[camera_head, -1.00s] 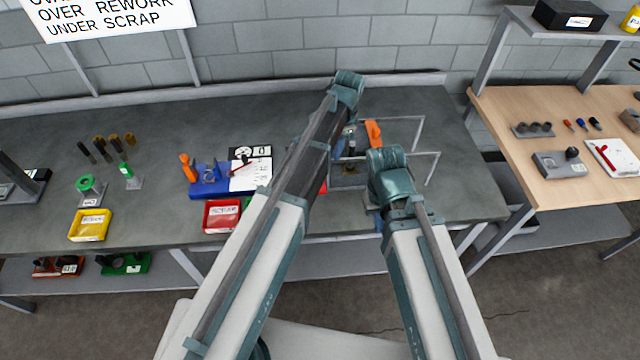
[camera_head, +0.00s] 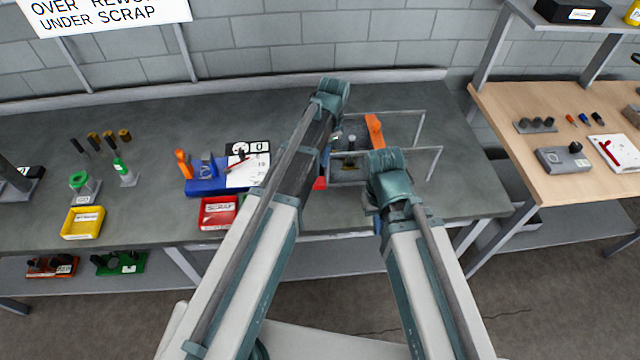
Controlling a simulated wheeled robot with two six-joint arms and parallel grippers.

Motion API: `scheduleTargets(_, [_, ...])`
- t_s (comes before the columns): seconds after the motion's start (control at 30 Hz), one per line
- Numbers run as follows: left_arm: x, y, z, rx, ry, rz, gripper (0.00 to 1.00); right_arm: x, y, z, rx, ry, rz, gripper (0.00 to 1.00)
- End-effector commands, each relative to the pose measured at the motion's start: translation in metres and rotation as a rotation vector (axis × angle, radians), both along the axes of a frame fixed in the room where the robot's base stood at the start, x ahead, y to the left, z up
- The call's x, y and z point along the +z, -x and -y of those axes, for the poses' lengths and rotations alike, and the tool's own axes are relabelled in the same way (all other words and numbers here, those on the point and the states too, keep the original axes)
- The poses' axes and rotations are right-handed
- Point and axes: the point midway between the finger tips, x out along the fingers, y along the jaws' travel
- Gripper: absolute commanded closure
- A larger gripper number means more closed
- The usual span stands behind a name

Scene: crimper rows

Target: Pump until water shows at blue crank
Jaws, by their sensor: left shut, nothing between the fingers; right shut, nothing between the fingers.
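A clear-sided tray with a thin grey frame (camera_head: 424,130) stands on the grey bench, with an upright orange handle (camera_head: 374,131) at its back. Small fittings and a dark block inside it show between my arms. My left gripper (camera_head: 336,142) is shut and empty at the tray's left side, mostly hidden by its arm. My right gripper (camera_head: 373,203) is shut and empty at the tray's front, its fingers mostly hidden under the wrist. I cannot make out a blue crank or any water; my arms cover part of the tray.
Left of my arms are a blue fixture with an orange handle (camera_head: 205,187), a red scrap bin (camera_head: 217,213), a yellow bin (camera_head: 83,222) and a green-ringed stand (camera_head: 82,184). A wooden bench (camera_head: 540,110) stands right. Bare bench top (camera_head: 465,190) lies right of the tray.

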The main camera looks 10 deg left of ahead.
Motion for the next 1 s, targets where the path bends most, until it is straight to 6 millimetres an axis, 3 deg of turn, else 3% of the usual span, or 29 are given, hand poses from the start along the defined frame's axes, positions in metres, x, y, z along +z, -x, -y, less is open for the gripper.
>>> scheduleTargets(0.47, [-0.007,0.000,-0.001,-0.001,0.000,0.000,1.00,-0.007,0.000,0.000,0.001,0.000,0.000,1.00])
scheduleTargets(1.0, [-0.065,0.003,-0.005,-0.001,0.000,0.000,1.00,-0.065,0.000,0.000,0.013,0.003,0.000,1.00])
